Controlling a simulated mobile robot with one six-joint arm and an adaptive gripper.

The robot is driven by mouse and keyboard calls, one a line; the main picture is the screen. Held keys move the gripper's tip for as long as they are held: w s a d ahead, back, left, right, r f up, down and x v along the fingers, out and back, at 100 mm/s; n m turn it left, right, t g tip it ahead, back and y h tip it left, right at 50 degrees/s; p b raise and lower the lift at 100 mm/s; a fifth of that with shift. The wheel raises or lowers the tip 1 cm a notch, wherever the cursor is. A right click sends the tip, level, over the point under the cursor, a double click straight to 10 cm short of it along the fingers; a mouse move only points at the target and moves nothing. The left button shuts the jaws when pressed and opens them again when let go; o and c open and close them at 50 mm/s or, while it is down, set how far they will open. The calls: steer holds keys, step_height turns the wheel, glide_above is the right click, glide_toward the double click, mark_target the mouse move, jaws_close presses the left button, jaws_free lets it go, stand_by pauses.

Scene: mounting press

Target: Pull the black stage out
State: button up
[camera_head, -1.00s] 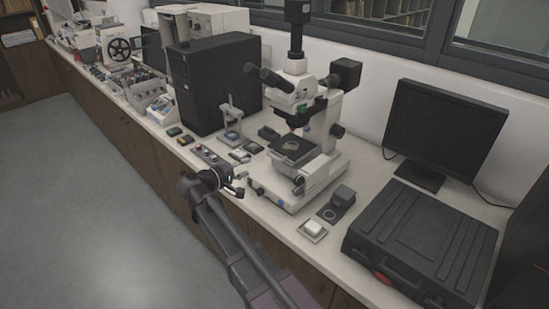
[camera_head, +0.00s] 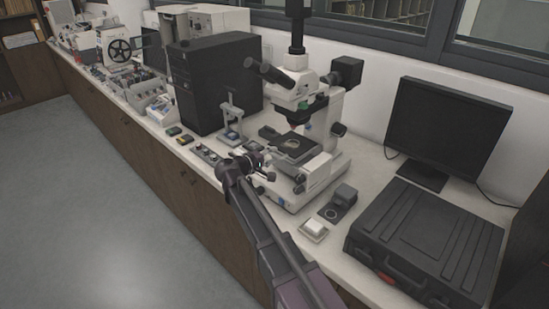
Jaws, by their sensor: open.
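A flat black stage (camera_head: 292,146) with a pale round centre sits on the white microscope (camera_head: 318,172), below its objectives. A small grey press (camera_head: 231,116) with an upright column and a blue part low down stands to the left, beside the black computer tower; I cannot make out a black stage on it. My gripper (camera_head: 267,170) is open, over the bench to the left of the microscope and in front of the press. It looks apart from the microscope stage, though the gap is hard to judge. My wrist hides some small items behind it.
A control strip (camera_head: 206,153) with knobs lies left of my arm. A small white block (camera_head: 313,228), a black block on a plate (camera_head: 341,203) and a large black case (camera_head: 428,240) are at the right. The floor (camera_head: 90,200) is clear.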

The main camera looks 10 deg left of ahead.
steer(key=shift+w+d+f, duration=0.1)
steer(key=shift+w+d, duration=0.25)
steer(key=shift+w, duration=0.2)
jaws_close()
steer(key=shift+s, duration=0.1)
